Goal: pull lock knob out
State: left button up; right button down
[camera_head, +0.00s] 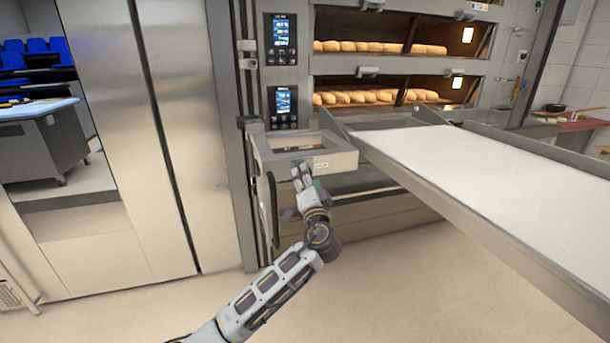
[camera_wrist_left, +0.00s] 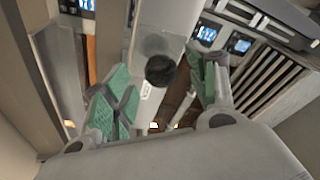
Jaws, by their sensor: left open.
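The lock knob (camera_wrist_left: 160,70) is a round black knob, seen in the left wrist view on the end of a light grey part. My left gripper (camera_wrist_left: 162,82) is open, with one green-padded finger on either side of the knob in that view. The pads look apart from the knob; I cannot tell how deep it sits between them. In the head view my left gripper (camera_head: 302,178) is at the front of a grey box-like frame (camera_head: 340,160) below the oven controls. The knob cannot be made out there. My right gripper is not in view.
A long loader table with a white top (camera_head: 490,180) reaches out to the right of my left arm. Deck ovens with bread loaves (camera_head: 375,97) stand behind. A tall steel cabinet (camera_head: 180,120) is at left. The floor in front is clear.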

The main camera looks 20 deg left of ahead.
pick_arm(q)
jog(key=shift+x, duration=1.6)
grip_shut()
jog(key=shift+s, duration=0.1)
